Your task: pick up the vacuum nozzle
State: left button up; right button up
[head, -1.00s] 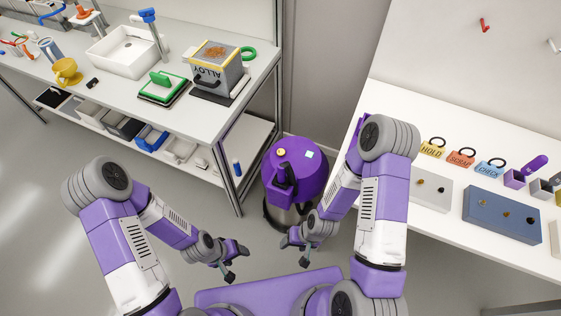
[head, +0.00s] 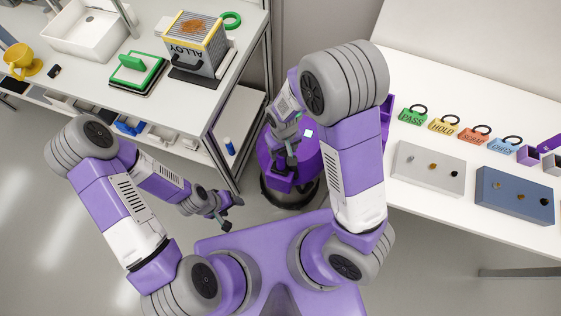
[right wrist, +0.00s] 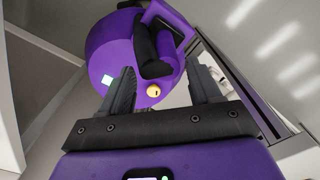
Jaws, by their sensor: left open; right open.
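A purple vacuum (head: 306,162) with a dark drum stands on the floor between the two benches. In the right wrist view, its round purple top (right wrist: 107,45) carries a thick black piece (right wrist: 152,50) beside a purple loop; this may be the nozzle, but I cannot tell for sure. My right gripper (right wrist: 162,85) is open and empty, its fingers toward the vacuum top, the black piece beyond the gap between them. In the head view, my right arm partly covers the vacuum. My left gripper (head: 228,214) is open and empty, over the floor left of the vacuum.
A white bench (head: 188,100) on the left holds a sink, a yellow mug and an ALLOY box (head: 195,45). Its metal leg stands close to the vacuum. The right bench (head: 425,215) holds coloured tags and two blocks. Floor to the left front is clear.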

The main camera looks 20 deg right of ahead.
aim_at(281, 154)
jog(key=f, duration=0.1)
jog(key=f+b, duration=0.1)
jog(key=f, duration=0.1)
jog(key=f+b, duration=0.1)
jog(key=f, duration=0.1)
jog(key=shift+s+a+f, duration=0.1)
jog(key=shift+a, duration=0.25)
jog(key=c, duration=1.1)
